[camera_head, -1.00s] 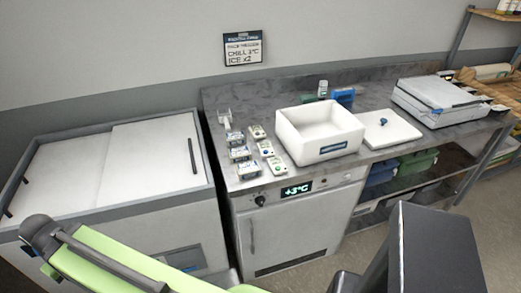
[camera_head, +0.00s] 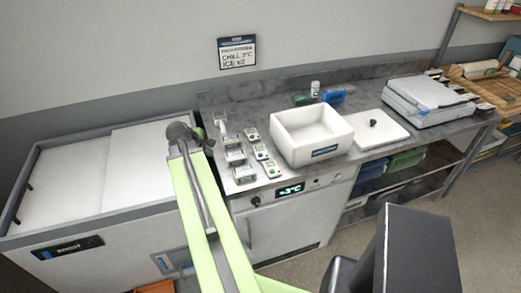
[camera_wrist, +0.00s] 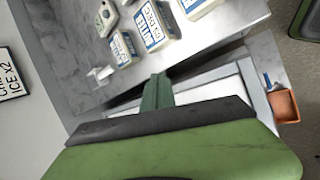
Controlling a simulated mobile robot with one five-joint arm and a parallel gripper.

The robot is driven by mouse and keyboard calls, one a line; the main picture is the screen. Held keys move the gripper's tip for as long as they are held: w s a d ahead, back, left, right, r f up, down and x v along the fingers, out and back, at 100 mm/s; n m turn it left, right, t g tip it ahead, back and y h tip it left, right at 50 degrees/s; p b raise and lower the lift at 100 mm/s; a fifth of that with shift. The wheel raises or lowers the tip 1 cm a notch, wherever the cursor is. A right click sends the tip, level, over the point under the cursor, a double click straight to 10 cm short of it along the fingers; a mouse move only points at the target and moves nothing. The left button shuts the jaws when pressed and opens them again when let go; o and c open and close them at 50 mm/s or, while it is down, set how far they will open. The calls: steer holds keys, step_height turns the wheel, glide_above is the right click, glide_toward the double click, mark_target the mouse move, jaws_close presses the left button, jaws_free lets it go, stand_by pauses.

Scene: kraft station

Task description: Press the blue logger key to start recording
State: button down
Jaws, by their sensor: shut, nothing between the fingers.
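Several small white loggers lie on the left of the steel counter in the head view. The one with a blue key (camera_head: 261,152) is in the middle of the right-hand row, left of the white box. My gripper (camera_head: 205,142) is above the gap between the chest freezer and the counter, left of the loggers and apart from them. In the wrist view my gripper (camera_wrist: 157,92) shows its green fingers shut and empty. A pale device with a green key (camera_wrist: 105,15) shows at the top there; I cannot make out the blue key in that view.
White label boxes (camera_head: 235,157) stand left of the loggers. An open white box (camera_head: 312,148) and its lid (camera_head: 382,130) are to the right. A white chest freezer (camera_head: 150,150) is on the left. An orange bin (camera_wrist: 284,106) is on the floor.

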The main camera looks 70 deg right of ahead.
step_height(320, 180, up, 5)
steer(key=n+g+h+p, duration=0.2)
glide_above(259, 157)
steer(key=shift+r, duration=0.2)
step_height(259, 157, down, 9)
steer(key=b, duration=0.9)
steer(key=shift+w, duration=0.1)
stand_by(0.7)
steer(key=shift+f+b, duration=0.3)
steer(key=shift+b, duration=0.15)
steer(key=shift+f+b, duration=0.5)
stand_by(0.4)
steer(key=shift+r, duration=0.1)
steer(key=shift+r+p, duration=0.8)
steer(key=shift+p, duration=0.1)
